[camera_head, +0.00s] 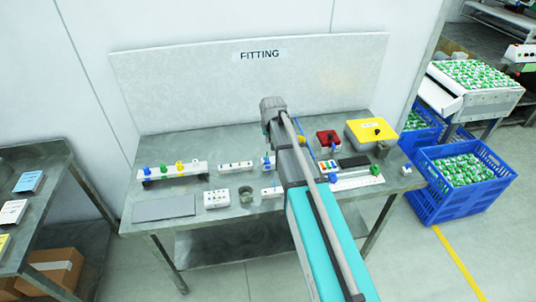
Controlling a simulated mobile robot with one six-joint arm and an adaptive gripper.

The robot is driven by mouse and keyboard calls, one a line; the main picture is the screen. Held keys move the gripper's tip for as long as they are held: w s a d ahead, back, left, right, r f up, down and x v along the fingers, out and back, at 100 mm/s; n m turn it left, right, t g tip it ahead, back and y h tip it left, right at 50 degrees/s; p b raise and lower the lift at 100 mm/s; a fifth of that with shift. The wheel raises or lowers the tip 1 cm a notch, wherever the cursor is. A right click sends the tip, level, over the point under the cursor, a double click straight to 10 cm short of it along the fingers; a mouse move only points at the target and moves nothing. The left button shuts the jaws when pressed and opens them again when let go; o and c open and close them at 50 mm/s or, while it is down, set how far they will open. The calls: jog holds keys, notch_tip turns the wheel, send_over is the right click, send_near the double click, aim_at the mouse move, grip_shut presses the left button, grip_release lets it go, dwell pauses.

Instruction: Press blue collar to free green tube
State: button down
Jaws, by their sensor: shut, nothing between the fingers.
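Small blue fittings (147,170) stand on a white rail (172,177) at the table's left, with a yellow fitting (179,166) beside them. Another blue piece (332,178) is on a white strip (356,183) right of my arm. A small blue and white part (267,161) is partly hidden at the left side of my arm. I cannot tell which blue piece is the collar. No green tube can be made out at this size. My arm reaches over the middle of the table, and its fingers are not visible, apparently hidden behind the arm.
The metal table (225,153) has a FITTING backboard (250,85) behind it. A grey mat (164,208), small white blocks (216,198), a dark ring (246,194), a red box (328,138) and a yellow box (371,132) stand on it. Blue crates (450,204) are at right.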

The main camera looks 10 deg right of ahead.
jog(key=shift+f, duration=0.1)
jog(key=b, duration=1)
send_over(267, 162)
jog(key=f, duration=0.9)
jog(key=shift+s+d+f, duration=0.15)
jog(key=shift+s+f, duration=0.1)
jog(key=shift+s, duration=0.05)
jog(key=shift+f+b, duration=1.75)
jog(key=shift+f, duration=0.15)
